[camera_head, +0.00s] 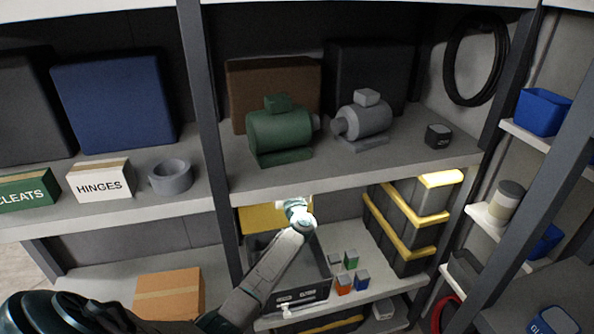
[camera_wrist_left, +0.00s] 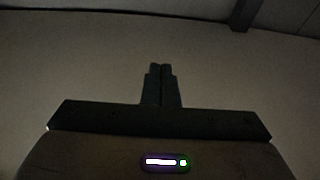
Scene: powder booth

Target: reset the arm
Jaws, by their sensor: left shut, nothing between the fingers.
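My left arm (camera_head: 268,270) comes in from the lower left in the head view. Its wrist end (camera_head: 298,213) is in front of the edge of the middle shelf, below the green motor. The fingers are not clear there. In the left wrist view my left gripper (camera_wrist_left: 160,68) is shut and empty, with its dark fingers together. My right gripper is in neither view.
The middle shelf (camera_head: 345,170) holds a green motor (camera_head: 280,133) and a grey motor (camera_head: 364,118). Below are a dark bin (camera_head: 318,262), several small blocks and yellow-banded cases (camera_head: 408,222). A cardboard box (camera_head: 170,293) stands lower left. A dark post (camera_head: 206,130) divides the shelves.

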